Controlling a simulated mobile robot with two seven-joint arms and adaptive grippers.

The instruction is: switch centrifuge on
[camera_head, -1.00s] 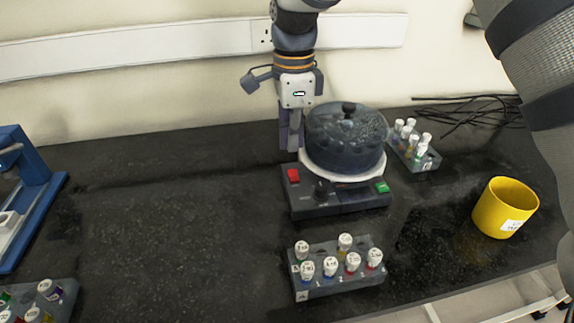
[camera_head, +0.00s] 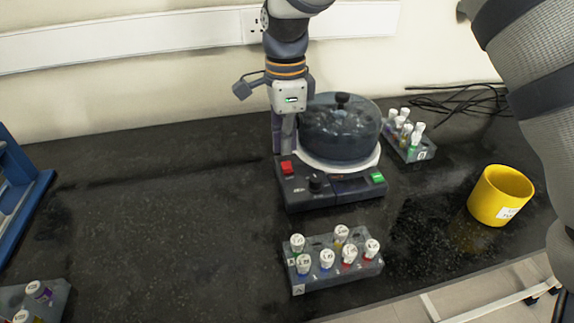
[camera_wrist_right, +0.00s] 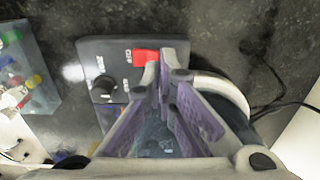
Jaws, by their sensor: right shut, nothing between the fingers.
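The centrifuge (camera_head: 330,190) stands on the dark bench with its dark see-through lid (camera_head: 342,128) down. Its front panel has a red switch (camera_head: 286,168) at the left, a black knob (camera_head: 317,184) and a green button (camera_head: 377,177) at the right. My right gripper (camera_head: 284,150) points down at the left rear of the panel, just behind the red switch. In the right wrist view its closed, empty fingertips (camera_wrist_right: 160,72) overlap the edge of the red switch (camera_wrist_right: 144,55). I cannot tell whether they touch it. My left gripper is not in view.
A tube rack (camera_head: 335,273) stands in front of the centrifuge, and another (camera_head: 410,150) stands behind it to the right. A yellow cup (camera_head: 499,195) is at the right, with black cables (camera_head: 455,100) behind. A blue stand (camera_head: 22,195) is at the far left. The bench left of centre is clear.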

